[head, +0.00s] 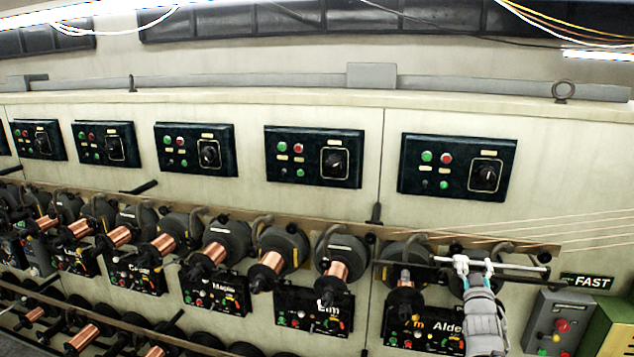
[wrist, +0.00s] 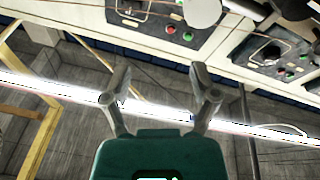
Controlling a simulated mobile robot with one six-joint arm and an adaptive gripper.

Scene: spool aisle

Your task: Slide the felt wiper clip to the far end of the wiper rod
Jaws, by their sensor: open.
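In the wrist view my gripper (wrist: 162,88) is open, with nothing seen held between the fingers. A dark thin bar (wrist: 248,130) stands right of the fingers there; I cannot tell if it is the same rod.
Copper spools (head: 337,271) line the machine to the left. Thin wires (head: 580,228) cross behind the rod. Control panels (head: 458,168) sit above.

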